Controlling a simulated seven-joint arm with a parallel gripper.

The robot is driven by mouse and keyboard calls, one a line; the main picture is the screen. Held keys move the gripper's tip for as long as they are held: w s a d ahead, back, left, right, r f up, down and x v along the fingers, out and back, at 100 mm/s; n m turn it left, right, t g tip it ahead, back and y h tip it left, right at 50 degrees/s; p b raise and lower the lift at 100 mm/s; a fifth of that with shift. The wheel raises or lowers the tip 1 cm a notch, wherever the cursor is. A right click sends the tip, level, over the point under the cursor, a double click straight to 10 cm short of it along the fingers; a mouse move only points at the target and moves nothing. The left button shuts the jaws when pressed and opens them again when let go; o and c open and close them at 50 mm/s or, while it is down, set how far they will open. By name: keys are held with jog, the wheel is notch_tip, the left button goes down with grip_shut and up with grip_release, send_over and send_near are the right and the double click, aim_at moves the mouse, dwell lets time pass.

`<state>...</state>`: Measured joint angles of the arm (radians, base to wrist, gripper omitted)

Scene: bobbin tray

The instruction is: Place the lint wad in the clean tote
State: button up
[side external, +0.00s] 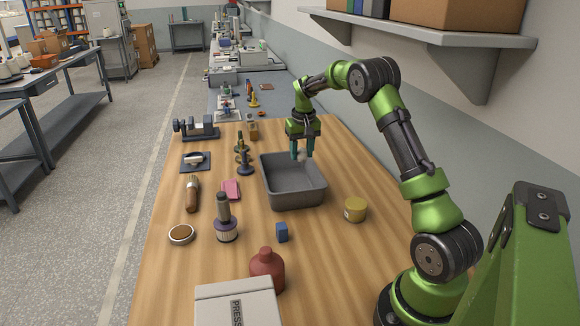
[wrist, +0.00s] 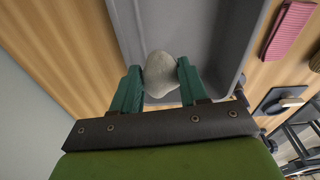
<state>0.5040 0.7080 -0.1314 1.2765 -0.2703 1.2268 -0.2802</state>
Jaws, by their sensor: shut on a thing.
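The lint wad, a pale grey-white rounded lump, is between my gripper's two green fingers in the wrist view (wrist: 160,70). My gripper (side external: 302,154) is shut on it. The grey tote (side external: 294,199) is an open rectangular bin on the wooden table. My gripper is over the tote's far part, fingers pointing down. The tote's grey wall and floor also show behind the wad in the wrist view (wrist: 215,45). I cannot tell the exact height of the wad above the tote floor.
A yellow tin (side external: 355,209) stands right of the tote.

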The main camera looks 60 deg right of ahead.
aim_at(290, 187)
jog(key=a+f, duration=0.1)
jog(key=f, duration=0.2)
jog(key=w+a+f+m, duration=0.1)
jog(key=f, duration=0.2)
jog(key=w+a+f+m, duration=0.1)
jog(key=f, duration=0.2)
jog(key=shift+w+f, duration=0.15)
jog(key=shift+w, duration=0.1)
jog(key=shift+f, duration=0.1)
jog(key=o, duration=1)
